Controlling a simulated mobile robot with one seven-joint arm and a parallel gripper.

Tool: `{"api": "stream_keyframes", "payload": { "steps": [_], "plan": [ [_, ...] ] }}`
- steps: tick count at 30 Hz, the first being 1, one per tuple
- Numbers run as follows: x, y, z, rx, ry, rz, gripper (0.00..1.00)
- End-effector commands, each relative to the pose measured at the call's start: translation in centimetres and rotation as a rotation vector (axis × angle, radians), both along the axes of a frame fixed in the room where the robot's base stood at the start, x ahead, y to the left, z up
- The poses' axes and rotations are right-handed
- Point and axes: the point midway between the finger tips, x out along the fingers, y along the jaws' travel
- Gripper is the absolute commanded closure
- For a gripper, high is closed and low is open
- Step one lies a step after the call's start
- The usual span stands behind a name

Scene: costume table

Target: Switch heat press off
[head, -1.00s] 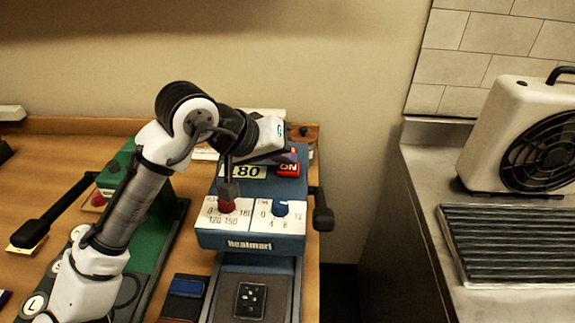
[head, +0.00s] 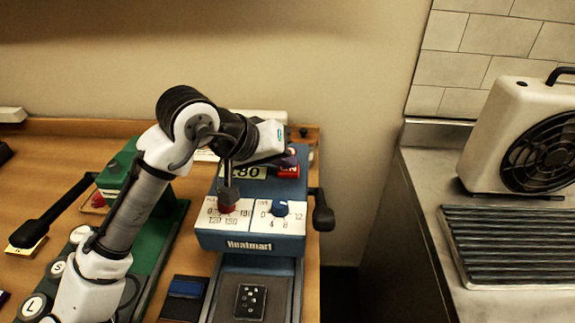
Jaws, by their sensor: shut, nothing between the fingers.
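The heat press (head: 250,243) is a blue machine at the right end of the wooden table. Its white front panel carries a red knob (head: 227,209) on a temperature scale at the left and a blue knob (head: 280,208) on a second scale at the right. Above them are a display (head: 243,172) reading about 180, partly hidden by my arm, and a red switch (head: 288,171) whose visible lettering seems to read ON. My gripper (head: 228,200) points down at the red knob, shut, with its tips at or just above it; contact is unclear.
A black lever (head: 322,212) sticks out at the press's right side. A dark patterned piece (head: 250,301) lies on the lower plate. A green machine (head: 120,170) with a black handle stands left, behind my arm. A fan (head: 525,135) stands on the right counter.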

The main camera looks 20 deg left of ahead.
Motion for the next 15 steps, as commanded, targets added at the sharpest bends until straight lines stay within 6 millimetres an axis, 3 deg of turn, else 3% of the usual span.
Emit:
{"api": "stream_keyframes", "payload": {
  "steps": [8,15],
  "plan": [
    [0.1,-0.1,-0.6,-0.013,0.004,-0.002,1.0],
    [0.2,-0.1,0.6,-0.014,0.004,-0.004,1.0]
  ]
}}
